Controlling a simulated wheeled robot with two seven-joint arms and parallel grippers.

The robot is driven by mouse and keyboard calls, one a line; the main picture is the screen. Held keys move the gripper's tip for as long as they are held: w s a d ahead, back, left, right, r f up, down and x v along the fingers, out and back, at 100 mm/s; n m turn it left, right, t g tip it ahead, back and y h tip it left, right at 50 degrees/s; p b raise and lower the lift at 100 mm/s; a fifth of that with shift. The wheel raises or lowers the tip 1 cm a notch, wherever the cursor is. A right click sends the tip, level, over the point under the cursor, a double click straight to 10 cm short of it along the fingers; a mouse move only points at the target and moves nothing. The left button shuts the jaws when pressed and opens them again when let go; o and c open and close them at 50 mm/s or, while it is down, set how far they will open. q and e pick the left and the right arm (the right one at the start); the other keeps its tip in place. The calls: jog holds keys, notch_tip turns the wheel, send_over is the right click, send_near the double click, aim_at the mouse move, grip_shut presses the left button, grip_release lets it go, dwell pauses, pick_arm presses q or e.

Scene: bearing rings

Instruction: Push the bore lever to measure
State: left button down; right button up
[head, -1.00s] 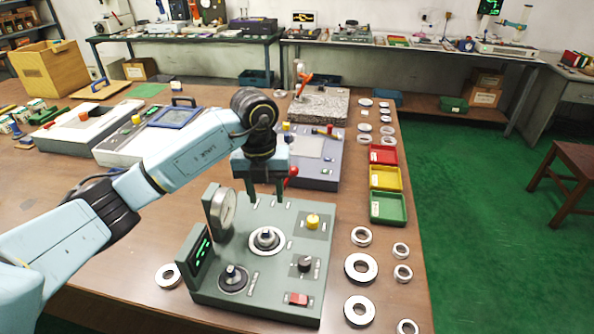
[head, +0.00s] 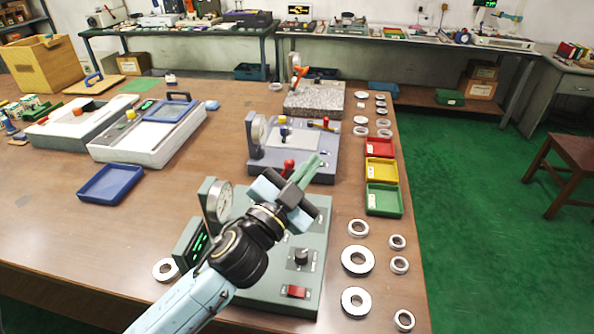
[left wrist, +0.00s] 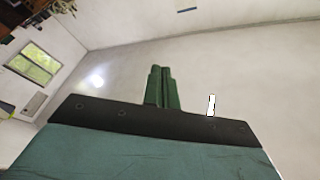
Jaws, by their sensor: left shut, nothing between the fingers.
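The green-grey measuring station (head: 262,290) stands at the front of the table, with a round dial gauge (head: 221,197) and a lit green display (head: 196,246) on its left side. A red ball knob (head: 289,164), which looks like the lever's end, shows just behind my left gripper (head: 313,164). My left arm crosses over the station and hides its centre and the lever's lower part. The left gripper's green fingers are together and empty, tilted up; I cannot tell whether they touch the knob. In the left wrist view the closed fingers (left wrist: 161,72) show against blank wall and ceiling.
Red (head: 380,147), yellow (head: 381,171) and green (head: 384,200) trays line the right side. Several metal rings (head: 358,260) lie right of the station. A grey-blue station (head: 312,163) stands behind. A blue tray (head: 110,184) lies on the left, with bare table around it.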

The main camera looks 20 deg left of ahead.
pick_arm(q)
jog(key=s+a+f+n+g+y, duration=0.2)
jog(key=s+f+g, duration=0.1)
jog(key=f, duration=0.3)
jog(key=s+a+f+n+g+y, duration=0.2)
jog(key=s+f+n+g, duration=0.1)
jog(key=s+f+g, duration=0.1)
jog(key=s+a+f+n+g+y, duration=0.2)
jog(key=s+f, duration=0.3)
jog(key=f, duration=0.3)
jog(key=shift+a+n+g, duration=0.3)
jog(key=shift+g, duration=0.6)
jog(key=s+d+f+g+h, duration=0.2)
jog(key=s+f+g, duration=0.4)
jog(key=s+f, duration=0.45)
jog(key=s+f+g, duration=0.1)
jog(key=s+f, duration=0.2)
jog(key=f, duration=0.8)
jog(key=s+f+g, duration=0.1)
jog(key=s+f, duration=0.2)
jog(key=f, duration=0.9)
jog(key=s+a+f, duration=0.3)
jog(key=s+f, duration=0.8)
jog(key=s, duration=0.3)
jog(key=shift+s+f+g, duration=0.25)
jog(key=shift+f+g, duration=0.05)
jog(key=shift+g, duration=0.1)
